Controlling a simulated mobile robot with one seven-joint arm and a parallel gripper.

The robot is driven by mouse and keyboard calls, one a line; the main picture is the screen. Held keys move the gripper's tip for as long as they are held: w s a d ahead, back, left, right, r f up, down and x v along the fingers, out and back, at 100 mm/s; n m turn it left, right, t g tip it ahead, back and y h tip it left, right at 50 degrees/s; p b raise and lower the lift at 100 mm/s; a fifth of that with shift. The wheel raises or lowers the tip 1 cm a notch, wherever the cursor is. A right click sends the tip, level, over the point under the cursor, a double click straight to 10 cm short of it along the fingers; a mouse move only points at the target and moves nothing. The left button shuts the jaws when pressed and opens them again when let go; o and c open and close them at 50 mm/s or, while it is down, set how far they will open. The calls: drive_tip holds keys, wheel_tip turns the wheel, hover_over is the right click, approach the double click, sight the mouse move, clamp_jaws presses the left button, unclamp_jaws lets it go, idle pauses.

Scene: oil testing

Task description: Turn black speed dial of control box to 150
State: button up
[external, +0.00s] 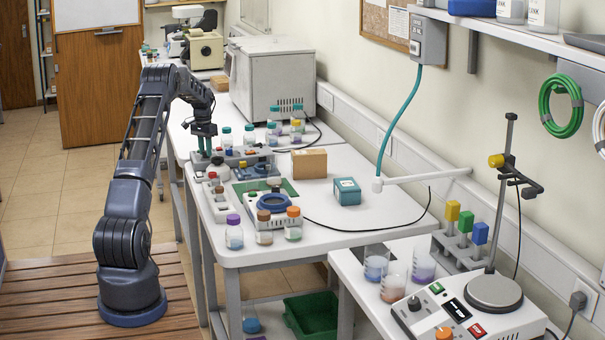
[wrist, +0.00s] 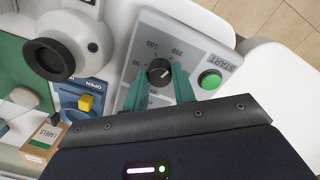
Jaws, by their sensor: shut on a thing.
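The control box (wrist: 205,45) is a grey panel with a black speed dial (wrist: 159,70). Numbers around the dial read 100 and 150, with 150 to its upper right in the wrist view. A small pale mark shows on the dial face, but I cannot tell exactly which number it points to. My gripper (wrist: 160,78) has its two teal fingers on either side of the dial, shut on it. In the external view my gripper (external: 204,147) reaches down at the left bench edge, and the dial is too small to make out.
A green START button (wrist: 209,79) sits right of the dial. A blue part with a yellow switch (wrist: 87,103) and a black round eyepiece (wrist: 48,59) lie to the left. Capped jars (external: 234,232) and a cardboard box (external: 309,163) stand on the bench nearby.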

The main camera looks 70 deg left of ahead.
drive_tip(key=shift+r, duration=0.1)
drive_tip(key=o, duration=1)
drive_tip(key=shift+s+a+r, duration=0.1)
drive_tip(key=shift+r, duration=2.6)
drive_tip(key=shift+a+r, duration=0.1)
drive_tip(key=shift+r, duration=2.55)
drive_tip(key=shift+d, duration=0.1)
